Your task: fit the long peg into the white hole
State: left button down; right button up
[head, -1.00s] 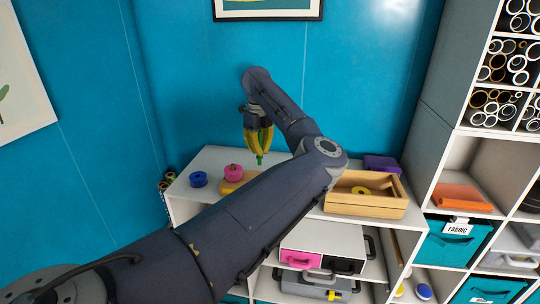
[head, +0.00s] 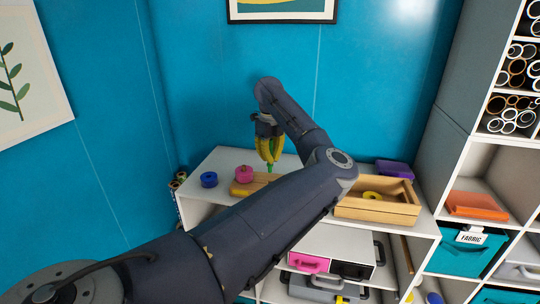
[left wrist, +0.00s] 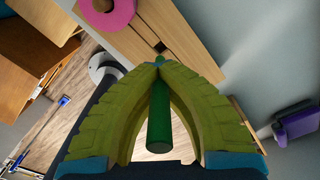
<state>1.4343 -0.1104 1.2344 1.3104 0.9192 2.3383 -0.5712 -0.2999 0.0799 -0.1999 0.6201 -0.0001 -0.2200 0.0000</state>
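My left gripper (head: 270,157) has yellow-green fingers and hangs over the wooden board (head: 243,188) on the white shelf top. It is shut on the green peg (head: 270,167), which points down from the fingertips. In the left wrist view the green peg (left wrist: 160,115) lies between the curved fingers, gripped near their tips (left wrist: 158,66). Its far end appears close to a small dark opening (left wrist: 160,47) in the wooden board (left wrist: 190,38); I cannot tell whether they touch. I cannot make out a white hole. My right gripper is not in view.
A blue wall rises behind the shelf.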

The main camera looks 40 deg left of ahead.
aim_at(270, 172)
pick_arm(q)
jog(key=shift+f, duration=1.85)
jog(key=shift+f, duration=2)
dwell(4.0)
